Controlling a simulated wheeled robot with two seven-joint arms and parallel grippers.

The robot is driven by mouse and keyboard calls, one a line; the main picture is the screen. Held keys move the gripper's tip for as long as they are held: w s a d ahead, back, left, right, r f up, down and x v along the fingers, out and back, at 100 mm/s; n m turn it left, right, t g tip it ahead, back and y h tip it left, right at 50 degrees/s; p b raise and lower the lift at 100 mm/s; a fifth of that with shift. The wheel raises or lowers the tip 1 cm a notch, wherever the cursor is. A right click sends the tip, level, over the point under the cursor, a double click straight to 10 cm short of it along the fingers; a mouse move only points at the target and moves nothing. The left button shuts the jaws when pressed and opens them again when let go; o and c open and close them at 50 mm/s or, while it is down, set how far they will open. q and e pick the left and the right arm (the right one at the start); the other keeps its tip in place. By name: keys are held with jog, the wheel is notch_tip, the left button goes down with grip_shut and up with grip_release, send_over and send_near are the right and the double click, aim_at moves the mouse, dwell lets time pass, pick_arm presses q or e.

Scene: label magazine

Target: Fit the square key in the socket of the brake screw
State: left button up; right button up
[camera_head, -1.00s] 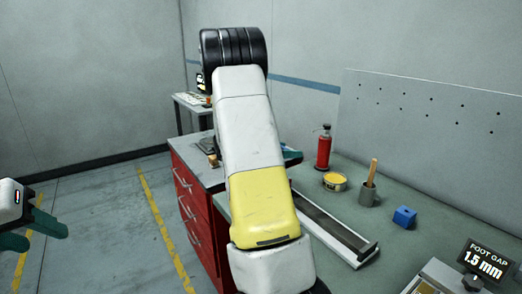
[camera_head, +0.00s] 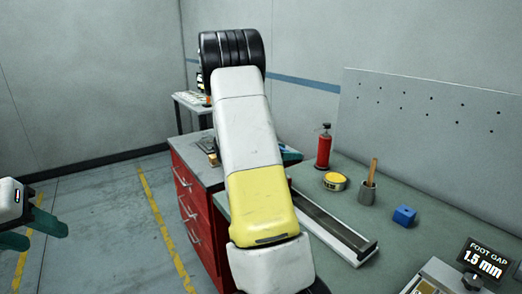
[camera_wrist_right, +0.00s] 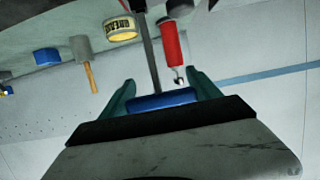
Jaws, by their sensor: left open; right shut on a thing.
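My right gripper (camera_wrist_right: 161,80) has teal fingers shut on the blue handle of the square key (camera_wrist_right: 162,99). In the head view my right arm hides most of that gripper; a bit of teal (camera_head: 292,155) shows beside the forearm over the bench. My left gripper (camera_head: 38,232) is open and empty at the left edge, over the floor. I cannot make out the brake screw or its socket in either view.
A foot gap display (camera_head: 485,264) reads 1.5 mm. Red drawers (camera_head: 195,225) stand left.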

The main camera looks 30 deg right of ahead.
jog(key=shift+f, duration=0.8)
jog(key=o, duration=1.5)
jog(key=shift+v, duration=3.9)
jog(key=shift+r, duration=0.1)
